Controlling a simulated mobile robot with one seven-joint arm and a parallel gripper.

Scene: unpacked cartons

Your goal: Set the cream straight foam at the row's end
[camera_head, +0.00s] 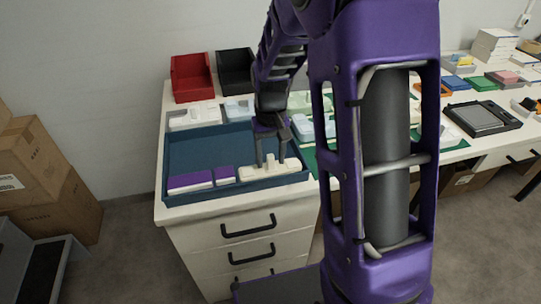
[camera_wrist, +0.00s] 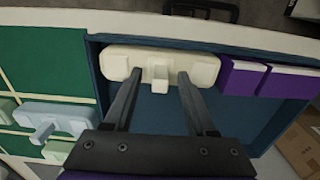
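The cream straight foam (camera_head: 272,171) lies in the blue tray (camera_head: 174,155) along its front wall, at the right end of a row with two purple-and-white pieces, a longer one (camera_head: 190,182) and a shorter one (camera_head: 224,175). In the wrist view the cream foam (camera_wrist: 160,66) is a long block with a raised middle tab, close beside a purple piece (camera_wrist: 240,77); I cannot tell whether they touch. My gripper (camera_wrist: 159,76) is open, with its fingertips spread on both sides of the tab and apart from it. The gripper also shows over the foam in the head view (camera_head: 270,164).
The back of the tray is empty. Red (camera_head: 191,78) and black (camera_head: 235,72) bins stand behind it. Pale foam pieces (camera_head: 193,115) lie behind the tray. A green mat (camera_wrist: 45,60) with pale blue foam (camera_wrist: 55,118) adjoins it. My arm hides part of the table.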

